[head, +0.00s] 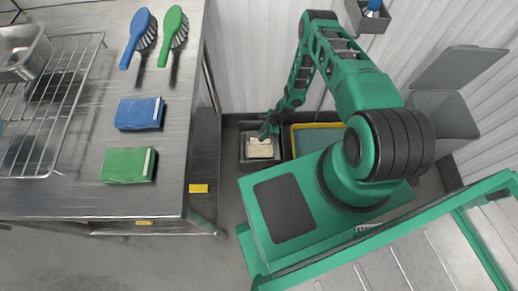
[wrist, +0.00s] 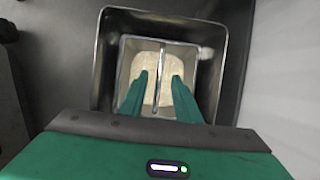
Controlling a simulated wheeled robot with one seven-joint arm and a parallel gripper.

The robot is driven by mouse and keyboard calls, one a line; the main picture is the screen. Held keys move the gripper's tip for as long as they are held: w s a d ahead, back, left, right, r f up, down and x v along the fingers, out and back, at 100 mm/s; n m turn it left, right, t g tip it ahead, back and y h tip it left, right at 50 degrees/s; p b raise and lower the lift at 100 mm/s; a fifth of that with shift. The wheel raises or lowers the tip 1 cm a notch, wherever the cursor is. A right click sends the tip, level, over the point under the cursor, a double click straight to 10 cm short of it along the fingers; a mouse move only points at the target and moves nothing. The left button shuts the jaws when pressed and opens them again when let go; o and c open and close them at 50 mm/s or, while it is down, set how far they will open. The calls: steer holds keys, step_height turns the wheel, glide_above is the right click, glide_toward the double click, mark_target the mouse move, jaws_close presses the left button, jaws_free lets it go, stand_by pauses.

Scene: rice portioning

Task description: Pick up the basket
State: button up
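The basket (wrist: 190,62) is a small square metal container with pale rice in it and a thin handle (wrist: 162,60) across its middle. It sits inside a larger dark metal bin (wrist: 231,70). In the head view the rice-filled basket (head: 260,150) shows low beside the wall. My gripper (wrist: 159,76) is over the basket with its green fingers apart, one on each side of the handle. I see a gap between each finger and the handle. In the head view my gripper (head: 266,133) is small, and its fingers are hard to make out.
A steel table (head: 80,195) on the left holds a wire rack (head: 52,120), two brushes and blue and green packs. A yellow-rimmed tray (head: 318,126) stands right of the dark bin. A grey lidded bin (head: 450,115) is at the right.

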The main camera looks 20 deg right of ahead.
steer(key=shift+x, duration=2)
steer(key=shift+d+f, duration=0.15)
steer(key=shift+f, duration=0.15)
jaws_close()
stand_by(0.4)
